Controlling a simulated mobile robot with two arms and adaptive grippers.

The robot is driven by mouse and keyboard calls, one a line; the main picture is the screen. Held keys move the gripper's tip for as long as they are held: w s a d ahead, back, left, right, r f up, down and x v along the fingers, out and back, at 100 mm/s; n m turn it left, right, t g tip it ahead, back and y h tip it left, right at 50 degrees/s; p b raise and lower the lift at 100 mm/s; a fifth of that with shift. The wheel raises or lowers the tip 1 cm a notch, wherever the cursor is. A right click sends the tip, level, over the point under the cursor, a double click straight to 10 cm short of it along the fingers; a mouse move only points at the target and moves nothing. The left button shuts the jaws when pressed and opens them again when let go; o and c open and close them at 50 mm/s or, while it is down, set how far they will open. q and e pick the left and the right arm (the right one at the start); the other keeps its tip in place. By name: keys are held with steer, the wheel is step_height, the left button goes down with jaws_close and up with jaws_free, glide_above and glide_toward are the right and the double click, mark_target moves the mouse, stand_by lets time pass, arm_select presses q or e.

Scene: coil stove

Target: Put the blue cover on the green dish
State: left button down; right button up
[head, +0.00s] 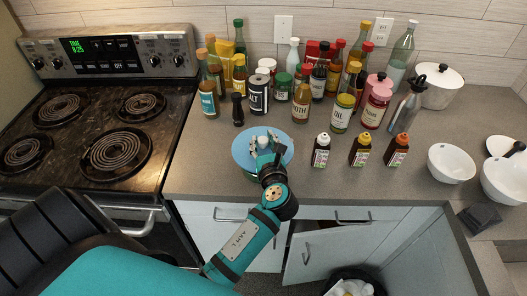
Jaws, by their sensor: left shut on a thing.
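The blue cover (243,147) is a round light-blue disc near the counter's front edge, right of the stove. My left gripper (264,146) is over its middle and shut on it, hiding the part it grips. A slim darker blue-green rim shows under the cover's near-left edge. It may be the green dish, but the cover and my gripper hide nearly all of it. I cannot tell whether the cover rests on it or is held just above. My right gripper is not in view.
Several bottles and jars crowd the counter behind the cover. Three small dark bottles, one with a white cap (321,150), stand to its right. White bowls (451,163) are farther right. The coil stove (98,110) is at left. A lower cabinet door (318,258) stands open.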

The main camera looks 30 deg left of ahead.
arm_select(q)
steer(key=shift+f+b, duration=0.55)
steer(key=shift+f, duration=0.4)
steer(key=shift+w+r, duration=0.1)
steer(key=shift+r, duration=0.1)
steer(key=shift+f, duration=0.65)
steer(key=c, duration=1)
jaws_free()
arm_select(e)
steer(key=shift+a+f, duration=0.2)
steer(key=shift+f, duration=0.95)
arm_select(q)
steer(key=shift+r, duration=0.2)
steer(key=v, duration=0.4)
steer(key=b+v, duration=0.1)
steer(key=v, duration=0.7)
steer(key=shift+r+b, duration=0.4)
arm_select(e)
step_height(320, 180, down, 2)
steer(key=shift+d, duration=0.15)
